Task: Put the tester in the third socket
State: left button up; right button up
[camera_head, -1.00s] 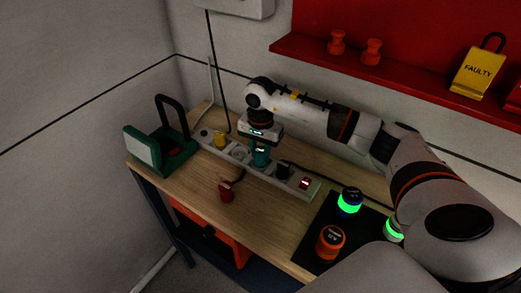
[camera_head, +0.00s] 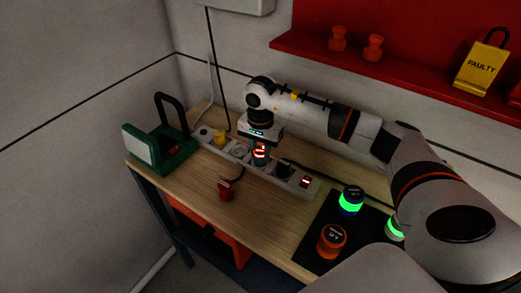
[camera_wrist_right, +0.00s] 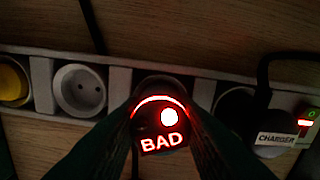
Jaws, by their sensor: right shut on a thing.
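The tester (camera_head: 260,153) stands upright at the white power strip (camera_head: 312,187), between an empty socket (camera_head: 240,153) on its left and a black charger plug (camera_head: 284,170) on its right. Its face glows red and reads BAD in the wrist view (camera_wrist_right: 162,128). My right gripper (camera_head: 259,140) is above it, shut on it, with dark fingers on both sides in the wrist view. The socket under the tester is hidden. The empty socket (camera_wrist_right: 78,90) shows clearly in the wrist view. My left gripper is out of view.
A yellow plug (camera_head: 220,138) sits in the strip, and a red switch (camera_head: 305,181) glows at its right end. A red plug (camera_head: 226,190) lies in front. A green holder (camera_head: 176,160) stands left.

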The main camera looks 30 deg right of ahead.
jog(key=shift+f, duration=0.25)
jog(key=o, duration=0.8)
jog(key=shift+r, duration=0.1)
